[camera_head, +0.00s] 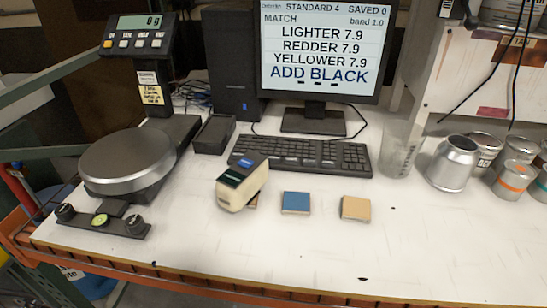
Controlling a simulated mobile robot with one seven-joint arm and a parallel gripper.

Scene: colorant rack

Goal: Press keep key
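No key with a readable "keep" label shows. A black keyboard (301,155) lies in front of the monitor, its key labels too small to read. A dark bar (100,222) at the bench's front left carries two black knobs or buttons and a green one (100,220) between them. A cream handheld device (242,184) with a small lit screen stands left of a blue square tile (296,203). The monitor (322,45) reads "STANDARD 4", "SAVED 0", "MATCH", "LIGHTER 7.9", "REDDER 7.9", "YELLOWER 7.9", "ADD BLACK". My gripper is out of view.
A scale with a round plate (128,162) and a display reading 0 g (140,21) stands at left. A tan tile (355,208) lies right of the blue one. A clear beaker (400,150), a metal can (453,163) and several tins stand at right. The front bench strip is clear.

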